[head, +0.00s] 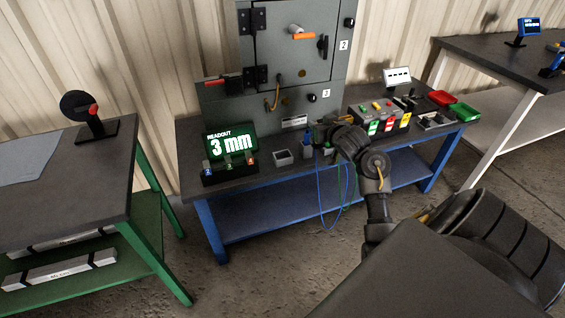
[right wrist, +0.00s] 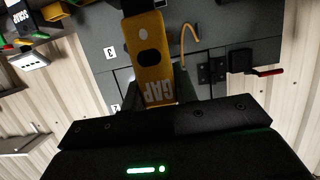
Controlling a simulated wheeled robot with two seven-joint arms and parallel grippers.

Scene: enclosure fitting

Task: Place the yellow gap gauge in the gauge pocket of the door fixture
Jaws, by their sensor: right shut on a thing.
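My right gripper (head: 322,130) is over the blue-legged bench in the head view, in front of the grey cabinet's lower part. It is shut on the yellow gap gauge (right wrist: 151,58), which fills the middle of the right wrist view. The gauge is a flat plate with a dark hole and the word GAP. The door fixture seems to be the grey cabinet (head: 270,95) with a hinged door (head: 283,60). I cannot pick out its gauge pocket. My left gripper is not in view.
The bench (head: 222,182) holds a readout showing 3 mm (head: 230,143), a small grey open box (head: 283,157), a button panel (head: 379,118), and red (head: 440,97) and green (head: 463,110) trays. Blue and green cables hang at its front edge. A green-legged table (head: 75,170) stands left.

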